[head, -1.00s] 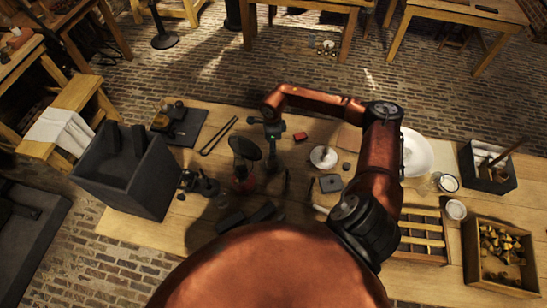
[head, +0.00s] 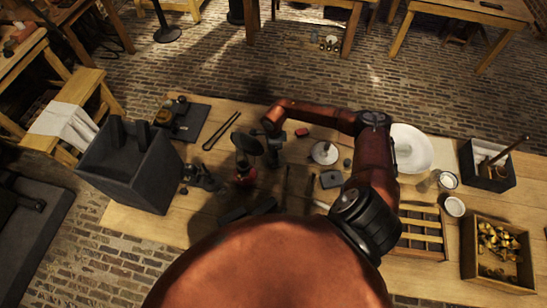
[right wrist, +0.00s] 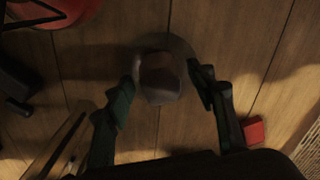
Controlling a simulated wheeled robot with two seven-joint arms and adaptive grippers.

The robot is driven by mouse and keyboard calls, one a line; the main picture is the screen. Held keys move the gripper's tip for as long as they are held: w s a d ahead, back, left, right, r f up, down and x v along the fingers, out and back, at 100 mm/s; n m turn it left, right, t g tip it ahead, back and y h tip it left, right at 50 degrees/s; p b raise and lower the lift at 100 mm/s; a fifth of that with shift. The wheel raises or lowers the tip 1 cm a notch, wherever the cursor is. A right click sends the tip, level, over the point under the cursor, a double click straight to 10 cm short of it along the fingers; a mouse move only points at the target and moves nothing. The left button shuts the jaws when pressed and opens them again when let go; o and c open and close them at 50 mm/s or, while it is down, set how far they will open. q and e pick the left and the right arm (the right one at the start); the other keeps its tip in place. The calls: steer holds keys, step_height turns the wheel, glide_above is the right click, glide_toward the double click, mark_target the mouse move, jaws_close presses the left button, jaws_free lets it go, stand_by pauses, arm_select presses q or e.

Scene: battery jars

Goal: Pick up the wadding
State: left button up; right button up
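In the right wrist view a greyish rounded lump (right wrist: 160,82), which may be the wadding, sits on the plank table between my right gripper's two dark green fingers (right wrist: 163,92). The fingers stand apart on either side of it. I cannot tell whether either touches it. In the head view my right gripper (head: 272,152) points down at the table beside a dark round disc above a red-based lamp. The lump is hidden there behind the gripper and wrist. My left gripper is not in view.
The red-based lamp (head: 245,176) stands close left of the right gripper. A small red block (head: 302,132) and a white disc (head: 324,153) lie to its right. A dark open box (head: 130,165) is at the left, and a wooden crate (head: 468,255) of brass pieces at the right.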

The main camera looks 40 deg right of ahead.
steer(key=c, duration=0.9)
step_height(320, 180, up, 10)
steer(key=shift+r+b, duration=0.1)
steer(key=shift+b, duration=0.55)
